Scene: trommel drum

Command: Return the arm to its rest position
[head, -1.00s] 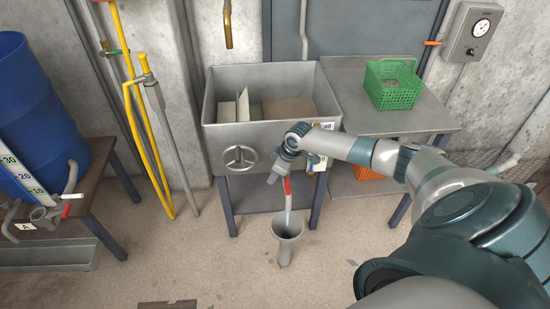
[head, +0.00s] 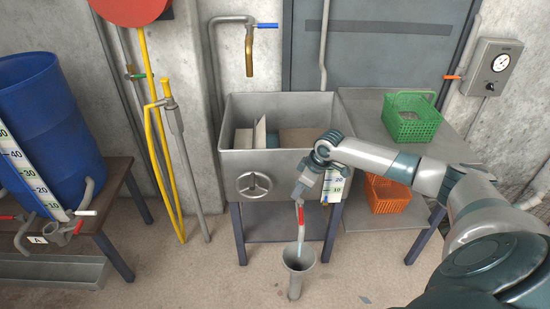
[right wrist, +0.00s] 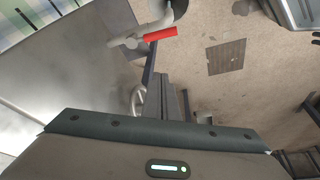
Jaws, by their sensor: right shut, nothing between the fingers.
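My right arm (head: 415,172) comes in from the right in the head view and reaches in front of the metal sink tank. My right gripper (head: 298,194) points down, shut and empty, just above a red-handled drain valve (head: 299,214). I cannot tell whether it touches the valve. In the right wrist view the dark fingers (right wrist: 166,100) are together, and a red handle (right wrist: 160,34) on a pipe shows beyond them. My left gripper is not in view.
The sink tank (head: 235,163) has a handwheel (head: 253,184) on its front; a funnel pipe (head: 298,262) stands below. A steel table (head: 365,125) holds a green basket (head: 411,117), with an orange basket (head: 386,196) beneath. A blue barrel (head: 50,130) stands left. Floor at front is open.

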